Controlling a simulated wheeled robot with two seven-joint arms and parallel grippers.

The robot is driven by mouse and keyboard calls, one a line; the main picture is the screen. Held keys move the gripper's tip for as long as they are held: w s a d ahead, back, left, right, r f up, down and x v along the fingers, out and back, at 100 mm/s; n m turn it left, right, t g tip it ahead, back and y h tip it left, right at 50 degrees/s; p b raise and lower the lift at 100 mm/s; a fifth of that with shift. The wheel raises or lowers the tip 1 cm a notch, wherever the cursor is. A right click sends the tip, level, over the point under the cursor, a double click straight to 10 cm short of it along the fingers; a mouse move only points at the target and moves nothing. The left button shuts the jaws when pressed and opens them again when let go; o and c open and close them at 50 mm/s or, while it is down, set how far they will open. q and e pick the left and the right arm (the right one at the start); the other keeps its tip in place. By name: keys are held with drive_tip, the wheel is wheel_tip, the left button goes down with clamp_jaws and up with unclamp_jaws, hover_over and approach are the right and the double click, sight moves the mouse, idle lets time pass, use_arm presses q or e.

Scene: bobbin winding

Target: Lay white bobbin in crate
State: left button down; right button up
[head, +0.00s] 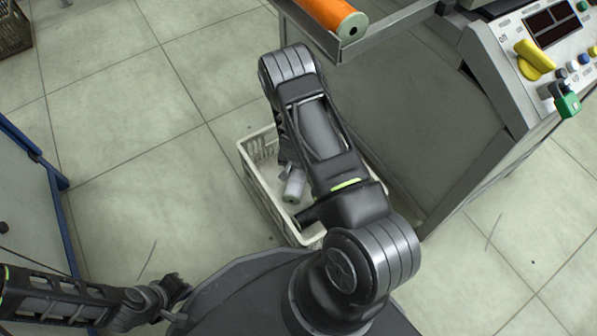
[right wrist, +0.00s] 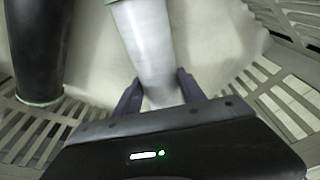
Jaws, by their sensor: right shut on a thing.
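The white bobbin (head: 294,188) is inside the pale crate (head: 253,176), low near the crate floor. In the right wrist view the white bobbin (right wrist: 146,45) lies lengthwise between the two dark fingers of my right gripper (right wrist: 158,92), which is shut on it. Whether the bobbin touches the crate floor is hard to tell. In the head view my right arm hides part of the crate and most of the right gripper. My left gripper (head: 174,292) is at the lower left, away from the crate, its finger gap unclear.
A black bobbin (right wrist: 36,50) lies in the crate, left of the white one in the wrist view. Slatted crate walls (right wrist: 285,100) stand close on both sides. An orange bobbin (head: 332,14) rests on the machine's ledge above. Open floor lies left of the crate.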

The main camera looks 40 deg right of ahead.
sight(297, 175)
drive_tip(key=shift+f, duration=0.1)
drive_tip(key=o, duration=1.5)
drive_tip(key=shift+r, duration=0.45)
drive_tip(key=r+p, duration=0.1)
drive_tip(key=r, duration=0.2)
drive_tip(key=s+a+r+p, duration=0.1)
drive_tip(key=r+p, duration=0.1)
drive_tip(key=r, duration=0.2)
drive_tip(key=a+r+p, duration=0.1)
drive_tip(key=r+p, duration=0.1)
drive_tip(key=r, duration=0.2)
drive_tip(key=shift+s+r, duration=0.15)
drive_tip(key=shift+s, duration=0.1)
